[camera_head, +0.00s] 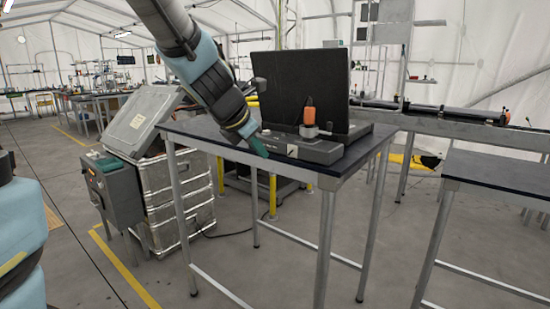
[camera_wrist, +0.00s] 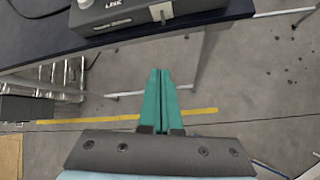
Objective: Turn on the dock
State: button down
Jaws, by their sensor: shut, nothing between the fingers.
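The dock appears to be the low grey unit (camera_head: 318,150) on the dark table (camera_head: 225,143), with a tall black panel (camera_head: 300,85) behind it. An orange-topped part (camera_head: 309,113) stands on the unit. In the wrist view, a grey box (camera_wrist: 125,14) with a "LINK" label and a small light switch-like part (camera_wrist: 161,11) on its front face lies at the top. My gripper (camera_head: 260,148) has teal fingers, shut and empty, at the left front of the unit. In the wrist view the fingertips (camera_wrist: 160,71) point toward the box's front, apart from it in the picture.
A second dark table (camera_head: 500,178) stands at the right. Metal crates (camera_head: 175,190) and a grey cabinet (camera_head: 112,190) stand left of the table. A black rail (camera_head: 440,112) runs behind it. Open floor lies in front.

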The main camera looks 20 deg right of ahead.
aim_at(286, 162)
dwell(0.3)
jog(key=x, duration=0.3)
jog(key=d+r+b+x, duration=0.1)
jog(key=x, duration=0.5)
jog(key=shift+w+d+r+b, duration=0.1)
jog(key=shift+w+d+b, duration=0.1)
jog(key=shift+d+b, duration=0.1)
jog(key=shift+d+r+p, duration=0.5)
jog(key=shift+r+p, duration=0.25)
jog(key=shift+p, duration=0.05)
jog(key=shift+w, duration=0.1)
jog(key=shift+r, duration=0.15)
